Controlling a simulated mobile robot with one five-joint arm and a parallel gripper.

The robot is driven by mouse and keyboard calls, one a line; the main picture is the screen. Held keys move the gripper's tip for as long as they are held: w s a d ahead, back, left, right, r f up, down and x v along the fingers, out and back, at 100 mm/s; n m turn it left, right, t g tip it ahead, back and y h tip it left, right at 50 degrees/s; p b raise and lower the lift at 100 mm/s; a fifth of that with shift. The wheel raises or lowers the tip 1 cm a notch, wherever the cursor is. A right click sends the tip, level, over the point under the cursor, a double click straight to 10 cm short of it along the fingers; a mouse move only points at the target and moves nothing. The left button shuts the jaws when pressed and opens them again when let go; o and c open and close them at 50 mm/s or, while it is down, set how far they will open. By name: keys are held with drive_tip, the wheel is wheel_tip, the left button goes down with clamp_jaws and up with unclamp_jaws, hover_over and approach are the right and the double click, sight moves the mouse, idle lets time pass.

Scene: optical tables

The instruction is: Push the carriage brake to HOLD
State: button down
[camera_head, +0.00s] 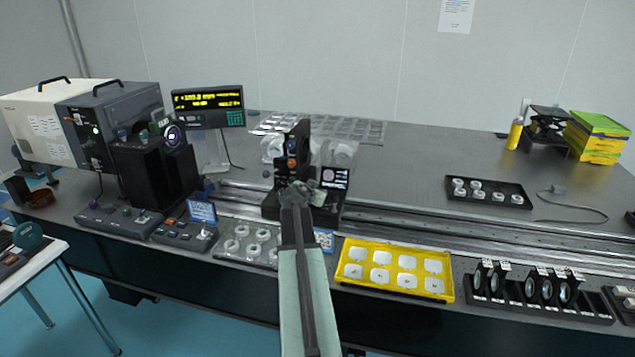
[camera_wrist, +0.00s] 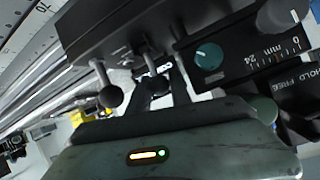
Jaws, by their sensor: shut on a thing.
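The dark carriage (camera_head: 291,160) stands on the long rail near the middle of the table, with my gripper (camera_head: 296,190) at its front. In the wrist view, my gripper (camera_wrist: 155,72) has its dark fingers close together against the black carriage body (camera_wrist: 125,32). It is shut on a small dark part, mostly hidden by the fingers. A dark ball-ended lever (camera_wrist: 110,95) shows just left of the fingers. A black HOLD FREE label (camera_wrist: 290,86) lies at the right, apart from the fingers. I cannot tell the brake's position.
A green dial (camera_wrist: 208,56) with a mm scale sits right of my fingers, below a grey knob (camera_wrist: 281,15). A yellow tray (camera_head: 396,292) lies right of my arm, and control boxes (camera_head: 186,233) lie left. The rail (camera_head: 450,222) is clear to the right.

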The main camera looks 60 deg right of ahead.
drive_tip(key=shift+w+d+y+p, duration=0.25)
drive_tip(key=shift+d+y+p, duration=0.35)
drive_tip(key=shift+y+p, duration=0.65)
drive_tip(key=c, duration=1.5)
unclamp_jaws()
drive_tip(key=shift+g, duration=0.3)
drive_tip(key=shift+o, duration=0.2)
drive_tip(key=shift+p, duration=0.3)
drive_tip(key=p+v, duration=0.4)
drive_tip(key=v, duration=0.4)
drive_tip(key=shift+p, duration=0.35)
drive_tip(key=shift+f, duration=0.15)
drive_tip(key=shift+s, duration=0.15)
